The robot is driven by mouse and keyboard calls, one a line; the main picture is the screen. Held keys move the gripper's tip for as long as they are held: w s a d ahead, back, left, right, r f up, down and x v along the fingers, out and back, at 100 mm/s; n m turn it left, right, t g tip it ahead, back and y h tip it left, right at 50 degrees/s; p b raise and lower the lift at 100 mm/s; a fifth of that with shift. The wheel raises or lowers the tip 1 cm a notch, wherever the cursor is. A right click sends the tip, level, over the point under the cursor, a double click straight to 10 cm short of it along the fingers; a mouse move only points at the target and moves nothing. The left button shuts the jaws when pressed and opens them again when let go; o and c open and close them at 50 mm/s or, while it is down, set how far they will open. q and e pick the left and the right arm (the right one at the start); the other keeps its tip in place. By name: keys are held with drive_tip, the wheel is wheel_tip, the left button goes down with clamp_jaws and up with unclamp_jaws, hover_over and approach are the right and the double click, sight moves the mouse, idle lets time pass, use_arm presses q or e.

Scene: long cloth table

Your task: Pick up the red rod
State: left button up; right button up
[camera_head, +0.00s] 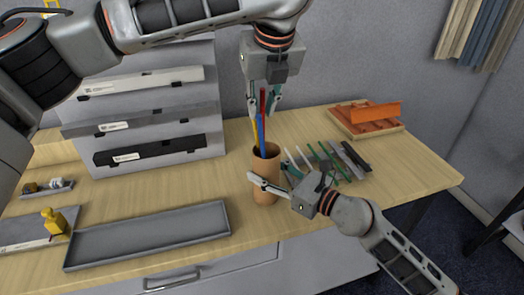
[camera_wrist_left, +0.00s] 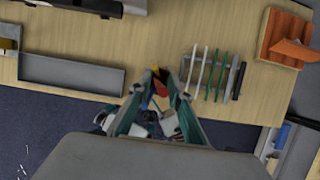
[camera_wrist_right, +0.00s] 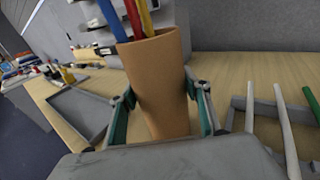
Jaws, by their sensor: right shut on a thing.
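The red rod (camera_head: 263,100) stands upright in an orange-brown cup (camera_head: 264,160), together with a blue rod (camera_head: 260,133) and a yellow rod (camera_head: 254,130). My left gripper (camera_head: 264,104) points down over the cup, open, with its fingers on either side of the red rod's upper part. In the left wrist view the red rod's end (camera_wrist_left: 161,90) shows between the fingers. My right gripper (camera_head: 268,182) is shut on the cup. In the right wrist view its fingers press both sides of the cup (camera_wrist_right: 158,85). The rods' lower ends are hidden inside the cup.
Several white, green and dark rods (camera_head: 330,160) lie on a grey holder right of the cup. An orange tray (camera_head: 365,118) is at the back right. A long grey tray (camera_head: 150,235) lies at the front left, beside a yellow bottle (camera_head: 54,222). A stepped grey rack (camera_head: 150,110) stands behind.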

use_arm(q)
clamp_jaws()
wheel_tip(320, 180, up, 18)
use_arm(e)
drive_tip(key=shift+d, duration=0.1)
use_arm(q)
drive_tip(key=s+a, duration=0.2)
drive_tip(key=a, duration=0.6)
drive_tip(key=s+a, duration=0.3)
drive_tip(key=a, duration=0.6)
drive_tip(key=shift+s, duration=0.3)
use_arm(e)
drive_tip(key=o, duration=1.2)
